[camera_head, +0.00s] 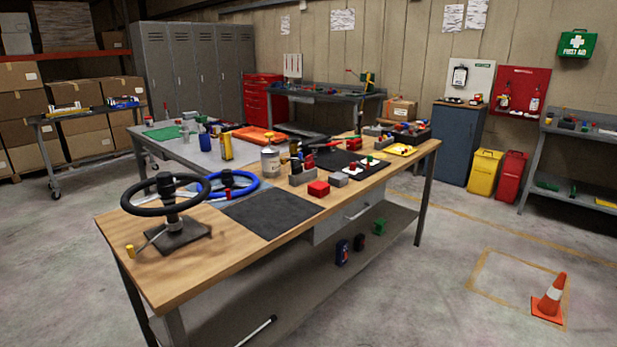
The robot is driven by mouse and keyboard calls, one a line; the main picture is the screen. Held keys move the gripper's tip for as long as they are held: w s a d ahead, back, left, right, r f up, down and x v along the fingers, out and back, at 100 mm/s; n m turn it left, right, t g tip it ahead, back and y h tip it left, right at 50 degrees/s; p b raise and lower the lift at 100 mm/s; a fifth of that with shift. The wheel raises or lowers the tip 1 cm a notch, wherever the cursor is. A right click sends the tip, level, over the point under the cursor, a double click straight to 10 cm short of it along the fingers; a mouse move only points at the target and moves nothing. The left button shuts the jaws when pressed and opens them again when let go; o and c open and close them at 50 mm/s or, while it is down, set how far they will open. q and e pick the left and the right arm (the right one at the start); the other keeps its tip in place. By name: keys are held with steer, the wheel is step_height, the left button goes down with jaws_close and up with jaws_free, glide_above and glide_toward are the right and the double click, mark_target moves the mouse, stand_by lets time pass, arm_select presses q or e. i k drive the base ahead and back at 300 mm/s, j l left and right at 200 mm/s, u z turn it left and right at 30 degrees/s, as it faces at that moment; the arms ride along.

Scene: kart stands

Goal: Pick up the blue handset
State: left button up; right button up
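I cannot pick out a blue handset with certainty. A small dark blue upright object (342,252) with a reddish mark stands on the lower shelf (290,285) of the near wooden-topped workbench (225,245). A darker upright object (359,242) stands just right of it. Either may be a handset; they are too small to tell. Neither of my grippers shows in the head view.
A black steering wheel (165,194) on a stand and a blue wheel (228,187) occupy the bench's left end. A green object (379,226) is on the lower shelf. A grey table (205,152) stands behind.

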mark_target(342, 246)
steer(key=i+j+z, duration=0.55)
steer(key=i+u, duration=0.15)
steer(key=u, duration=0.3)
steer(key=i+l+u, duration=0.1)
steer(key=u, duration=0.4)
steer(key=i+l+u, duration=0.1)
steer(key=u, duration=0.35)
steer(key=l+u, duration=0.3)
steer(key=l, duration=0.15)
steer(key=l+u, duration=0.25)
steer(key=l, duration=0.25)
steer(key=k+l+u, duration=0.1)
steer(key=l+u, duration=0.25)
steer(key=l, duration=1.05)
steer(key=k+l, duration=0.1)
steer(key=l, duration=0.45)
steer(key=k+l+u, duration=0.1)
steer(key=l, duration=1.05)
steer(key=k+u, duration=0.05)
